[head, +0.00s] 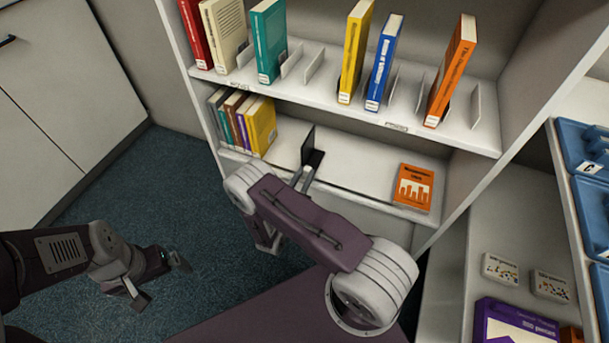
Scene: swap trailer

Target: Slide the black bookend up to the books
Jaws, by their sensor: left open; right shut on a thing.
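The black bookend (308,146) stands upright on the lower shelf (352,158), with a clear gap between it and the books. The row of books (243,122) stands at the left end of that shelf, with a yellow one nearest the bookend. My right gripper (304,178) is at the shelf's front edge, shut on the bookend's lower part; my arm hides some of the contact. My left gripper (162,279) is open and empty, low over the dark carpet at the left.
An orange book (412,187) lies flat on the lower shelf at the right. The upper shelf (330,92) holds several upright books and white dividers. Blue bins (590,200) and boxes (515,322) are at the right. The shelf between the bookend and the yellow book is clear.

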